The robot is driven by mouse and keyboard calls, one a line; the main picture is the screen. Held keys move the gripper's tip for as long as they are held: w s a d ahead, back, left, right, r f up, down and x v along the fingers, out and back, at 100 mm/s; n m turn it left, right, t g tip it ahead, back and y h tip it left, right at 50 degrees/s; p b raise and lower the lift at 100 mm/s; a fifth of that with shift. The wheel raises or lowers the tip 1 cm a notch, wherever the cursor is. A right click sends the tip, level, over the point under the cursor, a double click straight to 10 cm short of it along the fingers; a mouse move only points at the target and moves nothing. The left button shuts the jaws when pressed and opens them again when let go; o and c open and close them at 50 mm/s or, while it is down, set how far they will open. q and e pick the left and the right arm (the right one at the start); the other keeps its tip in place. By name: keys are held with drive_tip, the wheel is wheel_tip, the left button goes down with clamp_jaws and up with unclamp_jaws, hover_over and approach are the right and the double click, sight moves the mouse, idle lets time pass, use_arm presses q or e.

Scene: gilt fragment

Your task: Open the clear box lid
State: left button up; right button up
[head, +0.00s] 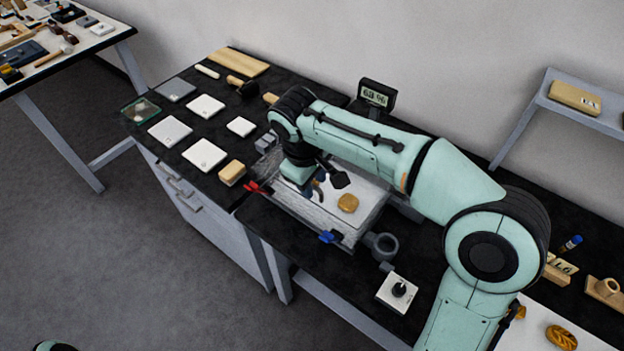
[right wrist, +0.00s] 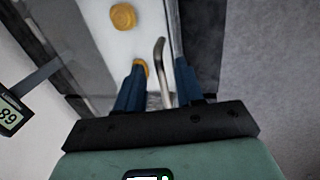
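The clear box (head: 338,238) stands on the dark bench, with a white floor and a round gold fragment (head: 348,203) visible inside its outline. The fragment also shows at the top of the right wrist view (right wrist: 123,16). I cannot make out the lid's edges, and it looks closed. My right gripper (head: 312,190) is over the box's left part, pointing down. In the right wrist view its blue fingers (right wrist: 157,88) are apart, with a curved metal handle (right wrist: 160,62) between them, nearer the right finger. A small gold piece (right wrist: 141,66) shows by the left finger. My left gripper is out of view.
A small display (head: 376,94) stands behind the box. White tiles (head: 204,154) cover the bench at left. A shelf (head: 585,113) hangs at right.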

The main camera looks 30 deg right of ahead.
drive_tip(key=shift+c, duration=0.3)
clamp_jaws()
idle(1.1)
